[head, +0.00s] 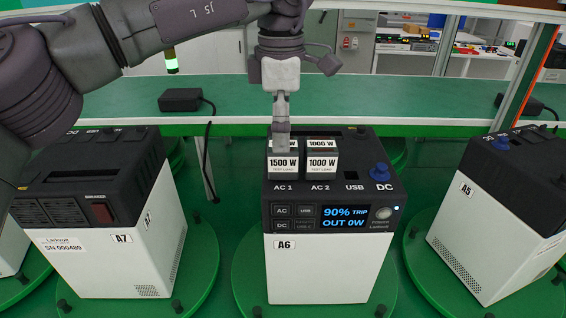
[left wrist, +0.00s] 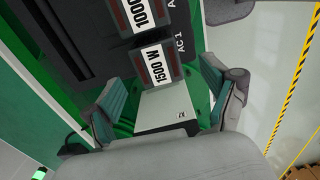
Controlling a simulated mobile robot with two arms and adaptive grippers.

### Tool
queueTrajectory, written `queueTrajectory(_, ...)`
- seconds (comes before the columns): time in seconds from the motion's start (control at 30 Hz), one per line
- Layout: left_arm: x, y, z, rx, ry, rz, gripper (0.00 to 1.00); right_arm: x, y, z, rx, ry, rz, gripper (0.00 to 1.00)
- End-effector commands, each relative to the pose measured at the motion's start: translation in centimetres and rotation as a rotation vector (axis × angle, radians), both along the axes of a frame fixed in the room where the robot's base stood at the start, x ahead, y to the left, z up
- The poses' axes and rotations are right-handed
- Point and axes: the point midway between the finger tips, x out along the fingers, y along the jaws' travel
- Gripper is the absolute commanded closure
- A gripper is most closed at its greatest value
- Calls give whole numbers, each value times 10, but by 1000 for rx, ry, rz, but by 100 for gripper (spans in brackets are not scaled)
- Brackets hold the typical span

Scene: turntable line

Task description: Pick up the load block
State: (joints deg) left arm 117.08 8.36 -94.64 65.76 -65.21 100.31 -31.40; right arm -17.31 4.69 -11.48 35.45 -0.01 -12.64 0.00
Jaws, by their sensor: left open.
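Two load blocks stand on top of the middle power unit A6 (head: 318,262). The 1500 W load block (head: 284,164) is at AC 1 and the 1000 W load block (head: 321,164) is at AC 2. My left gripper (head: 281,140) points down over the 1500 W block and hides part of its top and back. In the left wrist view, my left gripper (left wrist: 167,75) is open, with one finger on each side of the 1500 W block's label (left wrist: 158,65). The 1000 W block (left wrist: 145,12) lies just beyond. Contact cannot be told. My right gripper is not in view.
Unit A6 shows "90% TRIP, OUT 0W" and has a blue knob (head: 379,171) by DC. Units A7 (head: 120,250) and A5 (head: 490,225) stand left and right on green turntables. A green bench (head: 370,100) behind holds a black adapter (head: 181,100).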

Motion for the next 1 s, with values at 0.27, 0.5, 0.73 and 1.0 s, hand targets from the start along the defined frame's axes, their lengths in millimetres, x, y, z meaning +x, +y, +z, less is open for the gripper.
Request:
queueTrajectory(0.27, 2, -2, -37, 1, 2, 0, 15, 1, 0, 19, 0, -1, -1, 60)
queueTrajectory(0.5, 2, -3, -50, -1, -1, 0, 15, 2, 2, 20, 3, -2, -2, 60)
queueTrajectory(0.73, 2, -3, -50, -2, -1, 0, 33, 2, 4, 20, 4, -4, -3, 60)
queueTrajectory(1.0, 2, -3, -50, -1, -1, 0, 78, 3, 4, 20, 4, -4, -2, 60)
